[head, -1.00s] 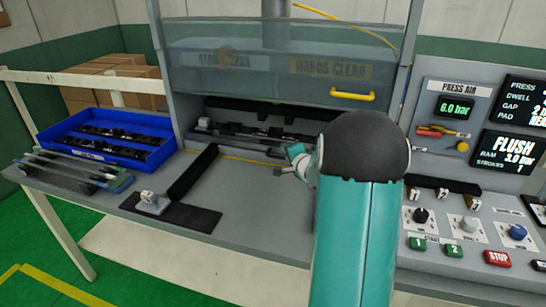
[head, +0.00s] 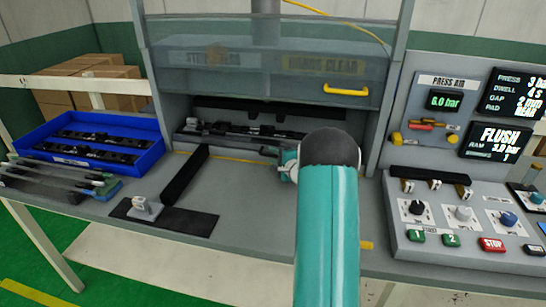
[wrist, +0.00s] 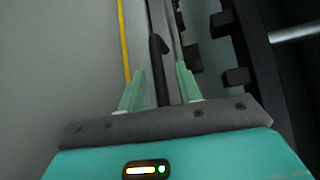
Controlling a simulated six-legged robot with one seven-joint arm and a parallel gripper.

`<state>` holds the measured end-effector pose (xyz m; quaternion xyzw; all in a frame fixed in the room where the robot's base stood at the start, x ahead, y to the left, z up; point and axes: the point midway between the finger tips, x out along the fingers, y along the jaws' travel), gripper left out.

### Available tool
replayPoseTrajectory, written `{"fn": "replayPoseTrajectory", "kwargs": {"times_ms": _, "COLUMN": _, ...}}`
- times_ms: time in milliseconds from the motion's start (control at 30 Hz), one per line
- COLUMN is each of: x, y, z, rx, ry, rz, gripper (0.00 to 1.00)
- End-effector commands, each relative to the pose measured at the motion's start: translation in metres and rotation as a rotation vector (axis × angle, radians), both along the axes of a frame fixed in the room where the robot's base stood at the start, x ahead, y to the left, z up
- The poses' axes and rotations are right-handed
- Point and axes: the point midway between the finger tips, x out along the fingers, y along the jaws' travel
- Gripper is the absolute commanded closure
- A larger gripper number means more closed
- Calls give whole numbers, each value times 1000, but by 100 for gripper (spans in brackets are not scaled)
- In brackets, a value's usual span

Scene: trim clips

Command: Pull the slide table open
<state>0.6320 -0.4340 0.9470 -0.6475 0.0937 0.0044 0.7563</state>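The slide table (head: 235,133) sits inside the press opening under the clear guard, carrying dark fixtures. My gripper (head: 270,152) is low at the front of the opening, right of its middle, partly hidden by my teal arm. In the wrist view, my gripper's two green fingers (wrist: 160,78) are spread apart. A dark bar with a hooked end (wrist: 158,45) runs between them, with a visible gap on each side. I cannot tell from these frames whether this bar is the slide table's handle.
The guard with a yellow handle (head: 346,91) is above the opening. A blue tray (head: 150,158) of dark trims stands left. A black mat with a small clip block (head: 143,207) lies on the bench. The control panel (head: 470,232) is at right. A yellow line (wrist: 123,40) runs left of the fingers.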

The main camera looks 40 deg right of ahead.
Motion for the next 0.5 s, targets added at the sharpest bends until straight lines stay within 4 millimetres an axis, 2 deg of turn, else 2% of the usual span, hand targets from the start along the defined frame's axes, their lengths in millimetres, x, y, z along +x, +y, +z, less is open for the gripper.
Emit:
{"fn": "replayPoseTrajectory", "kwargs": {"times_ms": 100, "x": 7, "y": 0, "z": -2, "rx": 0, "ry": 0, "rz": 0, "gripper": 66}}
{"fn": "replayPoseTrajectory", "kwargs": {"times_ms": 333, "x": 8, "y": 0, "z": -1, "rx": 0, "ry": 0, "rz": -1, "gripper": 66}}
{"fn": "replayPoseTrajectory", "kwargs": {"times_ms": 500, "x": 9, "y": 1, "z": -1, "rx": 1, "ry": 0, "rz": -2, "gripper": 99}}
